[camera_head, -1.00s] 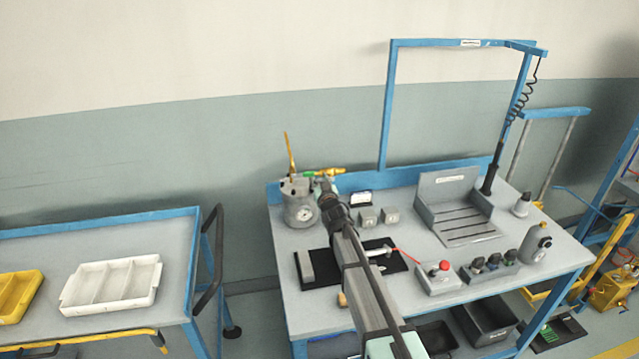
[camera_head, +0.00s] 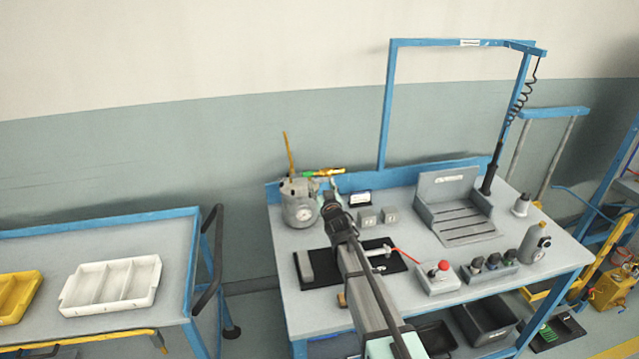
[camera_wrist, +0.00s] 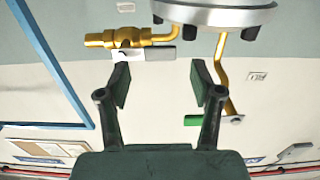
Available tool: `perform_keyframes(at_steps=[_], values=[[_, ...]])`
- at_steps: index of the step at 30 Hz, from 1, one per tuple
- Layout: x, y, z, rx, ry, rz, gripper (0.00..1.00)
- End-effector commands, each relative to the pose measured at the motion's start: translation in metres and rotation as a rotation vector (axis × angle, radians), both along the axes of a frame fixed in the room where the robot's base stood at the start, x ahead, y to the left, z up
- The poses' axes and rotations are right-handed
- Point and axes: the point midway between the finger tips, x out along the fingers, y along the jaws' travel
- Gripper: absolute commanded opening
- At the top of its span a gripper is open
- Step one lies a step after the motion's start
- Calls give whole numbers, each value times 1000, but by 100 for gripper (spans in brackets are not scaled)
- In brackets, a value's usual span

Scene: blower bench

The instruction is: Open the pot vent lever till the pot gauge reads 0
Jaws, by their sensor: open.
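The grey pot (camera_head: 297,206) stands at the bench's back left, with a round gauge (camera_head: 303,214) on its front; the reading is too small to tell. Its flange (camera_wrist: 215,14) shows at the top of the wrist view. A brass valve (camera_wrist: 125,38) with a pale flat lever (camera_wrist: 150,54) lies at upper left there. A green-gripped lever (camera_wrist: 206,120) on a brass pipe (camera_wrist: 221,72) is at right. I cannot tell which lever is the vent. My gripper (camera_wrist: 160,83) is open and empty, its fingers pointing toward the flange and valve. In the head view it is just right of the pot.
A black mat (camera_head: 321,266) with a grey tool lies in front of the pot. Two small grey blocks (camera_head: 378,216) sit to its right. A red-button box (camera_head: 438,277) and a slotted grey stand (camera_head: 455,207) are further right. A blue frame (camera_head: 386,110) rises behind.

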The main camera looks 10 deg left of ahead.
Motion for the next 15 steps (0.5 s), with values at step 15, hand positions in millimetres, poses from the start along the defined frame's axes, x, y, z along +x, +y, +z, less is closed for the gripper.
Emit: perform_keyframes(at_steps=[15], values=[[-68, -23, 0, -1, 1, 0, 66]])
